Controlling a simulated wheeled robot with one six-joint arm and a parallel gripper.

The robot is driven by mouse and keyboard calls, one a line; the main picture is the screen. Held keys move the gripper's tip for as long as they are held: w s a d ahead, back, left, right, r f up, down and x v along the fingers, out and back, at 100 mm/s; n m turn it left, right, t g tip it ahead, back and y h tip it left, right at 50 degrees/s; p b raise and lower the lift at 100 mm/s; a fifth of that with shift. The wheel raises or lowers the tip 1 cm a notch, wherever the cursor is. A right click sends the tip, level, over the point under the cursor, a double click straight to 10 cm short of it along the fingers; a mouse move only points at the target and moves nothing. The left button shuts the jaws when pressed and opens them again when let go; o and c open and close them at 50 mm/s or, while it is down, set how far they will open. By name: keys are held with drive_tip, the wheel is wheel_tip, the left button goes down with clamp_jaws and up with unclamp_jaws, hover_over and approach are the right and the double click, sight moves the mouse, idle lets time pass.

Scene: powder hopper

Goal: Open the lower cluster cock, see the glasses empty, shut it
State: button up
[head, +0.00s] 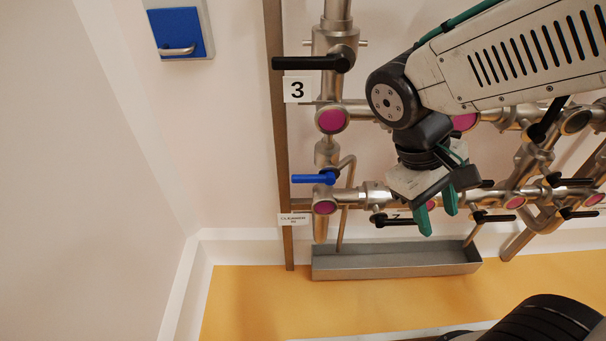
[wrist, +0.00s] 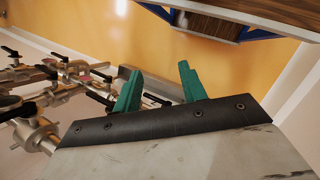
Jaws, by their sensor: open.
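Steel pipework with round sight glasses and lever cocks runs along the wall. In the head view two pink-filled glasses, an upper one (head: 332,120) and a lower one (head: 324,208), sit at the left pipe. A blue-handled cock (head: 314,178) lies between them, its lever pointing left. A black lever (head: 394,220) lies level below the lower pipe, just left of my gripper. Which cock is the lower cluster cock I cannot tell for sure. My gripper (head: 437,215) is open and empty, green fingers pointing down in front of the lower pipe; it also shows in the wrist view (wrist: 158,92).
A grey metal trough (head: 396,262) stands on the yellow floor (head: 260,300) below the pipes. A sign "3" (head: 297,90) hangs beside an upper black lever (head: 312,62). More pipes and levers (head: 578,213) crowd the right.

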drive_tip(key=w+a+f+n+t+h, duration=0.2)
drive_tip(key=w+a+f+n+h, duration=0.1)
drive_tip(key=w+f+h, duration=0.25)
drive_tip(key=n+t+y, duration=0.2)
drive_tip(key=n+t, duration=0.4)
drive_tip(key=t, duration=1.1)
approach(302, 182)
drive_tip(key=x, duration=0.5)
drive_tip(key=shift+s+d, duration=0.15)
drive_tip(key=shift+d, duration=0.15)
drive_tip(key=shift+a+m+y, duration=0.2)
drive_tip(key=shift+m+y, duration=0.05)
drive_tip(key=shift+m, duration=0.05)
drive_tip(key=shift+w+d, duration=0.1)
drive_tip(key=shift+w, duration=0.35)
drive_tip(key=x, duration=0.7)
drive_tip(key=shift+r, duration=0.1)
